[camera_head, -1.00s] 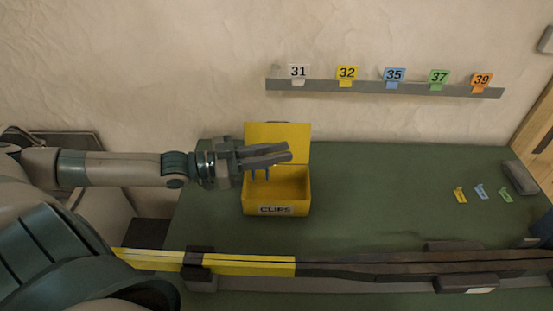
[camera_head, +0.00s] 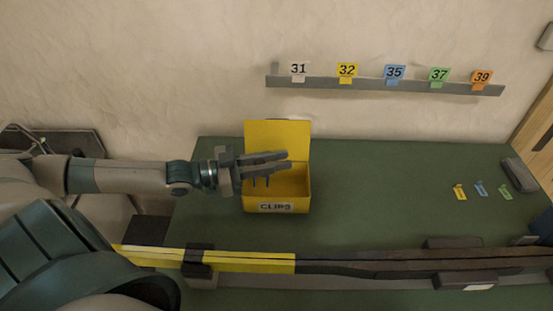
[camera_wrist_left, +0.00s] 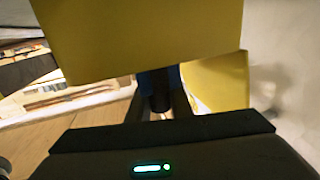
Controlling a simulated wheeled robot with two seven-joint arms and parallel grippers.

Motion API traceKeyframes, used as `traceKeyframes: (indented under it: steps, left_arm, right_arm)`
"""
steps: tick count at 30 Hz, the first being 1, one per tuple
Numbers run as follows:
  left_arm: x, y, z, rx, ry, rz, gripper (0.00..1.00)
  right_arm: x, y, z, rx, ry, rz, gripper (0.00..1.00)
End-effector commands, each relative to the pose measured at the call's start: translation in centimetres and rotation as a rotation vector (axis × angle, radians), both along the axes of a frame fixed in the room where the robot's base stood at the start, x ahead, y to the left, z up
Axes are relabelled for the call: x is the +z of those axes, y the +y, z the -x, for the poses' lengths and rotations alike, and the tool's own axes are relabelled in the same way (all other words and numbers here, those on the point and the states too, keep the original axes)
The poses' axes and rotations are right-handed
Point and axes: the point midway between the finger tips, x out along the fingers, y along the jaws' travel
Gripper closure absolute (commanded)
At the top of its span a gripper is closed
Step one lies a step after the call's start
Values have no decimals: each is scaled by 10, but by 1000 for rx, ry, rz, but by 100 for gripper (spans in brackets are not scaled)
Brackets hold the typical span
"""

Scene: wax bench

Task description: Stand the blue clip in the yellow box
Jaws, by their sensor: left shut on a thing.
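The yellow box (camera_head: 277,207), labelled CLIPS, stands on the green bench with its lid (camera_head: 277,137) raised at the back. My left gripper (camera_head: 288,160) reaches over the box from the left, its fingers level across the opening. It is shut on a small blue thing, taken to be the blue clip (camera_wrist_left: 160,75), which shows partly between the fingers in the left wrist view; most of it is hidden. Thin prongs hang below the fingers over the box opening. Yellow panels of the box fill much of that wrist view. My right gripper is out of view.
Small yellow (camera_head: 459,191), blue (camera_head: 480,188) and green (camera_head: 505,192) pieces lie at the bench's right, near a dark block (camera_head: 519,174). A wall rail (camera_head: 385,88) holds numbered coloured tags. A long dark and yellow bar (camera_head: 400,262) crosses the front.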

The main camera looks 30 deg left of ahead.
Motion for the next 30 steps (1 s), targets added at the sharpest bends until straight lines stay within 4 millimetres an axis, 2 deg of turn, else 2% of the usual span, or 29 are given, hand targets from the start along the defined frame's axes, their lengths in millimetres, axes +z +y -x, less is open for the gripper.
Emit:
traceKeyframes:
  steps: [5,6,7,8,18,24,30]
  left_arm:
    - [-1,0,0,0,0,0,100]
    - [-1,0,0,0,0,0,72]
    - [-1,0,0,0,0,0,64]
    - [-1,0,0,0,0,0,62]
    - [0,0,0,0,-1,-1,62]
    - [14,0,0,-1,-1,-1,62]
    - [8,10,11,0,2,-3,62]
  right_arm:
    - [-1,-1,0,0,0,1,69]
    - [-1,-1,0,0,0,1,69]
    - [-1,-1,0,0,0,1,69]
    - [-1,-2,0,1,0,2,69]
    - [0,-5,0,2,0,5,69]
    - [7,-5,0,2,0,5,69]
    - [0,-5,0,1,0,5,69]
